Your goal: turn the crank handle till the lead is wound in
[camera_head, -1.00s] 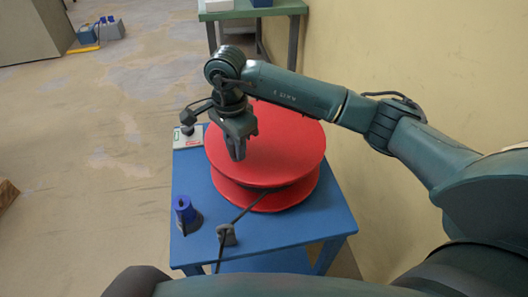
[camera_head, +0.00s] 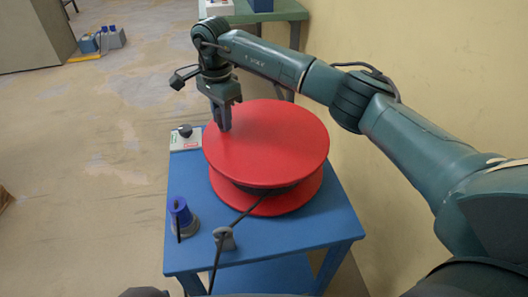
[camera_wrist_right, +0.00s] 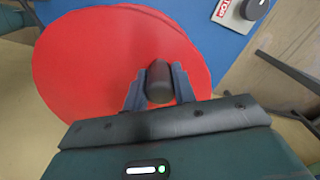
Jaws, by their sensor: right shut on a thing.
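A red reel (camera_head: 272,150) stands on a blue table (camera_head: 292,232). The black lead (camera_head: 249,209) leaves the reel at its front and runs through a small grey guide (camera_head: 224,239) toward the bottom edge. My right gripper (camera_head: 224,127) is at the far left rim of the reel's top. In the right wrist view its fingers are shut on the dark crank handle (camera_wrist_right: 159,80), which stands up from the red disc. In the head view the gripper hides the handle. My left gripper is not in view.
A blue plug-like part (camera_head: 179,210) stands on the table's front left. A light box with a dark knob (camera_head: 184,136) sits at its far left. A green table (camera_head: 270,12) stands behind, and a wall (camera_head: 430,70) is close on the right.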

